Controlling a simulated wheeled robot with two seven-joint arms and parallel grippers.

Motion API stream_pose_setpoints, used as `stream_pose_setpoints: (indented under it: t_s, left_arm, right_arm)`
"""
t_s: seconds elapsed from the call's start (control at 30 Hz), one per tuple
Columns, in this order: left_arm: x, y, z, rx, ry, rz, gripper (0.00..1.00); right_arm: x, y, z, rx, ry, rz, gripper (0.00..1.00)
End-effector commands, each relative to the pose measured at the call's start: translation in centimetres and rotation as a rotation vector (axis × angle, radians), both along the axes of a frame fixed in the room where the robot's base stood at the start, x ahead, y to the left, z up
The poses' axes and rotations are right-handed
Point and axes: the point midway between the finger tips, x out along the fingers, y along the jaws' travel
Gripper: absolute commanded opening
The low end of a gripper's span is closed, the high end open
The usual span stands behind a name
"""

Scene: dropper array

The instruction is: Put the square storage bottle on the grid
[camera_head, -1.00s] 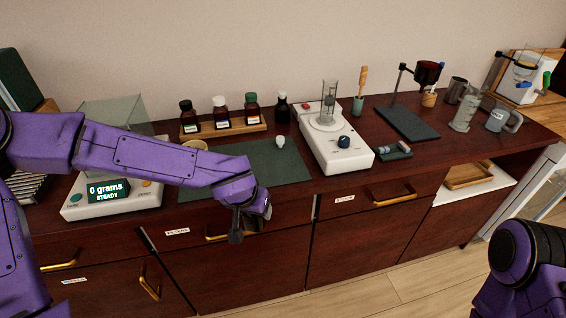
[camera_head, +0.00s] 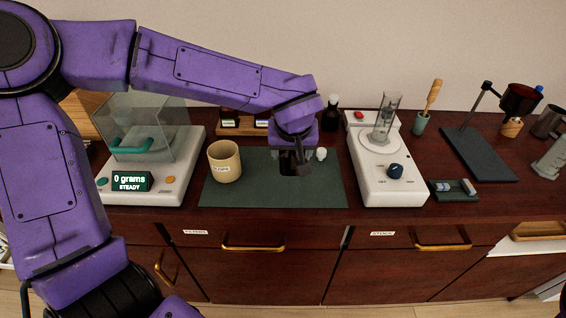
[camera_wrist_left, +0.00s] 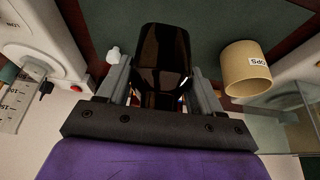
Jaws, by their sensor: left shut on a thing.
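My left gripper (camera_head: 294,166) is over the dark green mat (camera_head: 230,195), towards its back right. In the left wrist view its fingers (camera_wrist_left: 161,82) are shut on a dark brown glossy bottle (camera_wrist_left: 163,50). The bottle fills the space between the fingers, and its narrower end is towards the palm. In the head view the gripper mostly hides it, and I cannot tell whether its base touches the mat. I see no grid lines on the mat. My right gripper is out of view.
A small white object (camera_head: 321,154) is just right of the gripper. The balance (camera_head: 150,185) is at left, the white stirrer device (camera_head: 385,180) at right. Behind are a bottle rack (camera_head: 228,131) and a dark bottle (camera_head: 331,118).

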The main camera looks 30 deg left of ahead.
Motion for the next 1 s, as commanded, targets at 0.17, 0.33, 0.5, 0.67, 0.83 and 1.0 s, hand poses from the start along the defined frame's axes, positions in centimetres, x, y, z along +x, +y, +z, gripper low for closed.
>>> stream_pose_setpoints:
  t_s: [0.17, 0.33, 0.5, 0.67, 0.83, 1.0]
  left_arm:
    - [1.2, 2.3, -3.6, 0.001, 0.008, -0.003, 0.11]
    - [1.8, 3.2, -4.9, 0.001, 0.005, -0.006, 0.11]
    - [2.0, 3.5, -8.0, 0.004, 0.007, -0.008, 0.11]
    - [2.0, 3.4, -8.3, 0.002, 0.003, -0.007, 0.11]
    - [2.0, 3.4, -8.4, 0.002, 0.004, -0.008, 0.11]
    - [2.0, 3.4, -8.6, 0.002, 0.004, -0.008, 0.91]
  right_arm:
    - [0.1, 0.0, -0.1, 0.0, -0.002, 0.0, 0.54]
    - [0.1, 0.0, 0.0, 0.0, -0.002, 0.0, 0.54]
    - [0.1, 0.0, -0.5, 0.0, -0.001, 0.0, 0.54]
    - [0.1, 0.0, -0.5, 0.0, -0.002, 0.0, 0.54]
    - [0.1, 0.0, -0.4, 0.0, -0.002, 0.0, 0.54]
    - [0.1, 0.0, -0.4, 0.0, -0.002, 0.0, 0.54]
